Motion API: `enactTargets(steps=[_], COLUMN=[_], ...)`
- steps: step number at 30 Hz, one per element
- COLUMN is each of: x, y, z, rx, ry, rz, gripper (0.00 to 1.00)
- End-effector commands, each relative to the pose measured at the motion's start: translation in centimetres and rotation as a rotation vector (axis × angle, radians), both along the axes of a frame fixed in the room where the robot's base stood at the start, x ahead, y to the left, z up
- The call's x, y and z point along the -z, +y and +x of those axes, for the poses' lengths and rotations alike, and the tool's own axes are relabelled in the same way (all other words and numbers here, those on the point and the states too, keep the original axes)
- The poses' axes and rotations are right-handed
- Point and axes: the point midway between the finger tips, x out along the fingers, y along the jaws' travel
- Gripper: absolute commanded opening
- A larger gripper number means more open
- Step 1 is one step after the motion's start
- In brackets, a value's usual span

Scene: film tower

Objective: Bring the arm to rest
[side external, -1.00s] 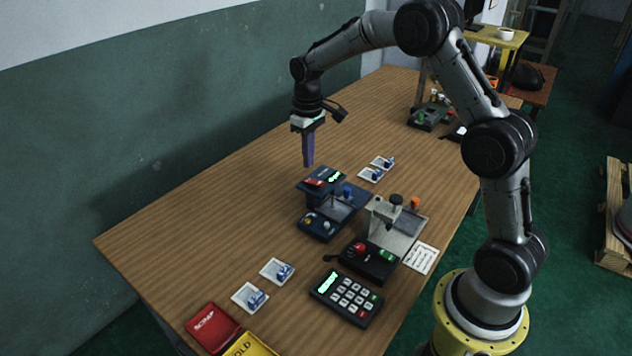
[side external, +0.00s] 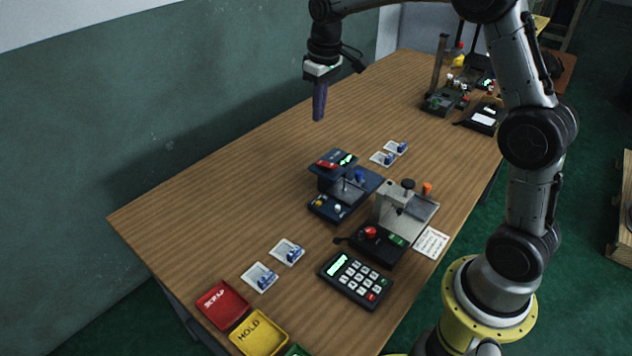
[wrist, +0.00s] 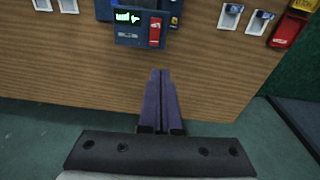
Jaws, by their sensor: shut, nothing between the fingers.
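My gripper (side external: 319,102) hangs above the wooden table (side external: 190,200), near its wall side, with its purple fingers pointing down. The fingers are together and empty. In the wrist view my gripper (wrist: 161,75) shows the two purple fingers side by side with nothing held. The dark blue device (side external: 345,182) with a green display and a red part stands on the table, below and slightly right of the fingertips in the side view. It also shows at the top of the wrist view (wrist: 128,31). My gripper is clear of everything.
White trays with blue pieces (side external: 288,252) lie in pairs. Red (side external: 222,304) and yellow (side external: 258,335) bins sit at front. The table's wall side is bare.

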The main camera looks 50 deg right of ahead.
Motion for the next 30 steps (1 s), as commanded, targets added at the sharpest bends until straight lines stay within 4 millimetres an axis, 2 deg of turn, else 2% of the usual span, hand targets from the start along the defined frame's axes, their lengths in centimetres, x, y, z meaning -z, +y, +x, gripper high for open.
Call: enactTargets(steps=[1, 6, 9, 13, 18, 24, 27, 30], x=[-2.5, -8.0, -10.1, -11.7, -11.6, -8.2, -6.2, -4.6], y=[0.8, 3.1, 4.3, 5.6, 6.9, 7.6, 7.7, 7.7], z=[-1.1, -6.2, -9.8, -14.7, -21.3, -27.9, -29.6, -30.4], rx=[-0.013, -0.040, -0.049, -0.054, -0.053, -0.034, -0.015, 0.005], ry=[-0.041, -0.149, -0.204, -0.273, -0.353, -0.407, -0.402, -0.375], rz=[-0.006, -0.019, -0.021, -0.020, -0.011, 0.008, 0.016, 0.022], gripper=[0.00, 0.00, 0.00, 0.00, 0.00, 0.00, 0.00, 0.00])
